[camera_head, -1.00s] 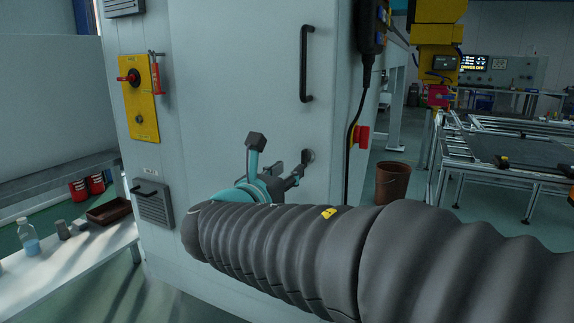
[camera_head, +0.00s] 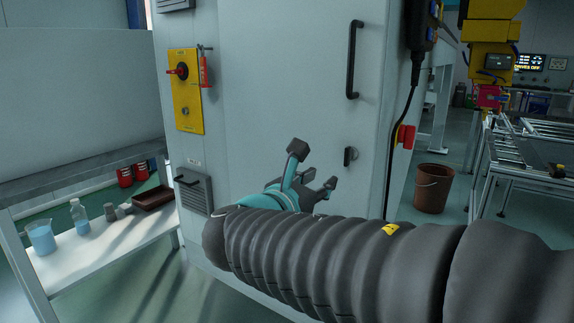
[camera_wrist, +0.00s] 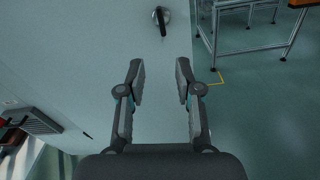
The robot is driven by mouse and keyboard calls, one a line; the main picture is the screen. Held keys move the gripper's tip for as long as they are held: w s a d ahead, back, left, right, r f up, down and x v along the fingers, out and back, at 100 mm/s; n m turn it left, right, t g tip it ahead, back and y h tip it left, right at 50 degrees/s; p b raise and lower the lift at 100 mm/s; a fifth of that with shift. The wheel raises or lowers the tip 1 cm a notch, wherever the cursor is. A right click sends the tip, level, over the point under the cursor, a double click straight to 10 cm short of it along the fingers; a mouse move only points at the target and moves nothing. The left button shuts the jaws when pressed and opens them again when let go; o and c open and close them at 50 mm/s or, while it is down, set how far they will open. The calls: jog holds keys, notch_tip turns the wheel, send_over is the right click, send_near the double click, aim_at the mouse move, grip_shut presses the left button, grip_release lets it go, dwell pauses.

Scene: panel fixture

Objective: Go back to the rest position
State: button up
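My gripper (camera_head: 318,190) is in front of the lower part of a grey cabinet (camera_head: 290,90). In the wrist view my gripper (camera_wrist: 160,80) has its two fingers apart with nothing between them. A dark latch handle (camera_head: 350,156) sits on the cabinet door, up and to the right of my gripper and apart from it in the head view. The latch handle also shows at the top of the wrist view (camera_wrist: 161,20), beyond the fingertips.
A yellow switch panel (camera_head: 186,118) and a long black pull handle (camera_head: 354,60) are on the cabinet. A shelf (camera_head: 90,255) with a beaker, bottle and tray stands at left. A brown bucket (camera_head: 433,190) and a metal frame table (camera_head: 535,165) stand at right. Open floor lies between.

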jog(key=s+d+f+m+g+y, duration=0.1)
jog(key=s+f+m+g+y, duration=0.35)
jog(key=f, duration=0.45)
jog(key=s+d+f+m+g+y, duration=0.1)
jog(key=s+f+m+g, duration=0.3)
jog(key=f+m, duration=0.45)
jog(key=s+d+f+m+y, duration=0.2)
jog(key=s+d+m+y, duration=0.2)
jog(key=s+m, duration=0.8)
jog(key=shift+d+f+m, duration=0.2)
jog(key=shift+d+m, duration=0.55)
jog(key=shift+m, duration=0.25)
jog(key=shift+o, duration=0.4)
jog(key=shift+y, duration=0.25)
